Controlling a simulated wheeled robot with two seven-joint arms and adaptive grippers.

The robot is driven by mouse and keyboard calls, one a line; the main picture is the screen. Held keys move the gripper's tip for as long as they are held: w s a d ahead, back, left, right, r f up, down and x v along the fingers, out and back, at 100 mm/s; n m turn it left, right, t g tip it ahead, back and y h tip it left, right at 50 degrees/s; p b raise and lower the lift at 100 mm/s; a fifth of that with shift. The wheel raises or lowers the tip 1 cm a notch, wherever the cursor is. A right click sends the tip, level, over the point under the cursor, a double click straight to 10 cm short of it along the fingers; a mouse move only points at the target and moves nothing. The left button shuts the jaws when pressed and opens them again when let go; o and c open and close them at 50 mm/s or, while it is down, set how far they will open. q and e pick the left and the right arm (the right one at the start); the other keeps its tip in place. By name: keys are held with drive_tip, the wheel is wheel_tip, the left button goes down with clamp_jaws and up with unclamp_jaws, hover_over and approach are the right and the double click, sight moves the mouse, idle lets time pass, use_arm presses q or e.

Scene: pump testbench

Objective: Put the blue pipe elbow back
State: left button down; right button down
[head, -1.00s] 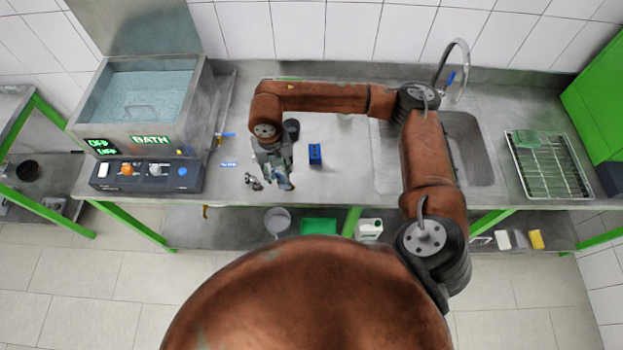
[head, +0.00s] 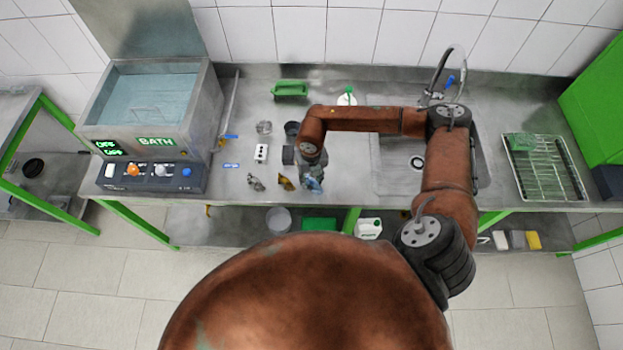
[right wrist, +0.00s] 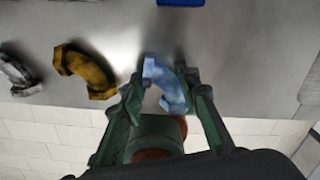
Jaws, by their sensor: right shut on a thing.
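The blue pipe elbow (head: 315,186) is between the fingers of my right gripper (head: 311,176), near the front edge of the counter. In the right wrist view the blue elbow (right wrist: 165,85) is gripped between the two green fingers of the gripper (right wrist: 168,95). I cannot tell whether it touches the counter. A brass-coloured elbow (head: 285,184) lies just left of it, and also shows in the right wrist view (right wrist: 85,72). A silver elbow (head: 256,183) lies further left. My left gripper is not in view.
The bath (head: 148,110) with its control panel stands at the left. A white block (head: 261,153), a dark cup (head: 292,129) and a green tray (head: 290,89) are on the counter behind. The sink (head: 400,175) is to the right. A blue object (right wrist: 180,2) shows at the wrist view's top.

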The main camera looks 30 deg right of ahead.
sight(311, 181)
drive_tip(key=shift+f, duration=0.1)
drive_tip(key=shift+f, duration=0.15)
drive_tip(key=c, duration=1.4)
unclamp_jaws()
drive_tip(key=shift+c, duration=0.2)
drive_tip(key=shift+r, duration=0.25)
drive_tip(key=shift+w+r, duration=0.1)
drive_tip(key=shift+r, duration=0.3)
wheel_tip(311, 181, up, 11)
drive_tip(key=b, duration=0.2)
